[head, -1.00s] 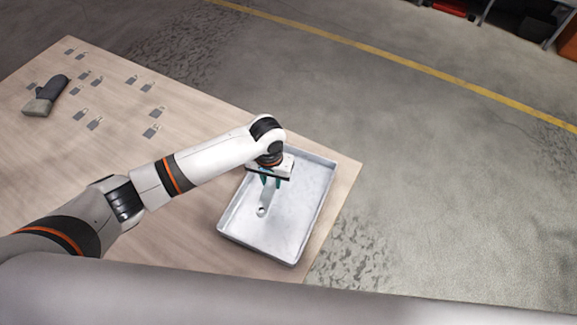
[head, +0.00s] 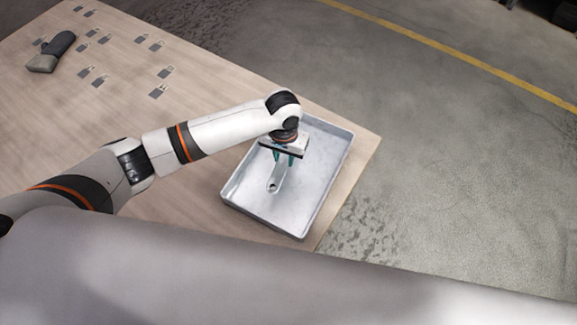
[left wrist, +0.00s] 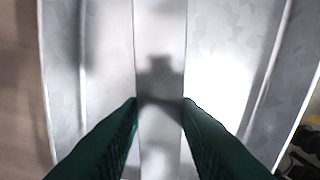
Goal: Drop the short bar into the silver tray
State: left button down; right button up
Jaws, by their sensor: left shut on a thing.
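The silver tray (head: 309,214) lies on the wooden table near its right corner. My left gripper (head: 281,164) is over the tray's inside and shut on the short bar (head: 274,184), a grey metal strip with a hole near its end. In the left wrist view the bar (left wrist: 160,60) runs between the two green fingertips (left wrist: 160,102), with the tray floor (left wrist: 220,50) behind it. I cannot tell whether the bar touches the tray floor. My right gripper is not in view.
Several small grey padlock-like pieces (head: 158,92) lie spread over the far part of the wooden table (head: 110,100). A dark grey mitt-shaped object (head: 52,52) lies at the far left. Open concrete floor with a yellow line lies to the right.

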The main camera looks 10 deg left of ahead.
pick_arm(q)
jog(key=shift+r, duration=0.1)
jog(key=c, duration=1)
grip_release()
notch_tip(320, 180, up, 12)
